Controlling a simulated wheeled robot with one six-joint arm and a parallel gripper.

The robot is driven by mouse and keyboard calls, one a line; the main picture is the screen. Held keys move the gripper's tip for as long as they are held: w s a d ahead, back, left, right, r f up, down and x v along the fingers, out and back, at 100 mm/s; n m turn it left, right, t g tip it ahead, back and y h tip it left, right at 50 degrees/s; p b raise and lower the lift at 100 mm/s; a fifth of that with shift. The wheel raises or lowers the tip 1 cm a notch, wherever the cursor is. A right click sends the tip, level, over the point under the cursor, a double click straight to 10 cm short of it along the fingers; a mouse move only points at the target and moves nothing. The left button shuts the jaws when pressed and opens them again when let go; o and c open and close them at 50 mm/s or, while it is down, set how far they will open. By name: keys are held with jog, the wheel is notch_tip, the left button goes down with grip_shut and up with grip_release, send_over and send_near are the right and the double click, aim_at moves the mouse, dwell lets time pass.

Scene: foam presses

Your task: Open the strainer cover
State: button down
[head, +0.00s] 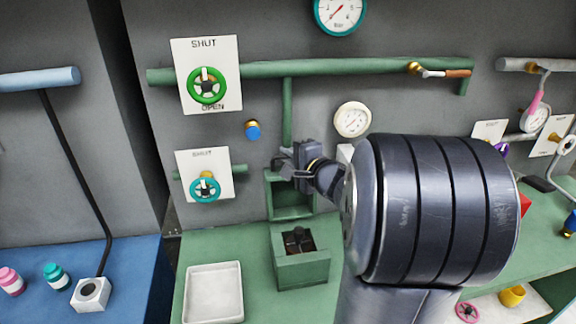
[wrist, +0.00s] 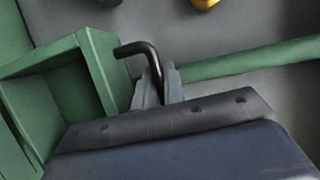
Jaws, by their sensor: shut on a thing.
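My gripper (head: 287,167) is at the upper part of a green box (head: 291,212) on the wall, under the vertical green pipe. In the wrist view my gripper (wrist: 158,84) is shut on a black bent handle (wrist: 134,48); the handle's bent end sticks out to the left above the fingers. The green box (wrist: 98,72) stands just left of the fingers in that view, with its hollow inside showing. The box's front looks open in the head view. The cover itself is not clearly seen; what the handle is fixed to is hidden behind my gripper.
A green open-topped box (head: 302,272) with dark things in it stands on the green bench below. A white tray (head: 213,292) lies left of it. A green valve wheel (head: 207,98), a teal wheel (head: 205,199) and a blue knob (head: 253,131) are on the wall, left.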

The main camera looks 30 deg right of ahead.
jog(key=shift+s+a+t+b, duration=0.25)
jog(key=shift+s+t+b, duration=0.65)
jog(key=shift+b, duration=2.1)
jog(key=shift+s+a+r+n+b, duration=0.1)
jog(key=shift+s+r+n+b, duration=0.2)
jog(key=shift+b, duration=0.15)
jog(key=c, duration=1.8)
grip_release()
jog(key=shift+r, duration=0.1)
jog(key=s, duration=0.7)
jog(key=s+d, duration=0.1)
jog(key=s, duration=0.2)
jog(key=shift+s+d+r+b, duration=0.1)
jog(key=shift+s+b, duration=0.25)
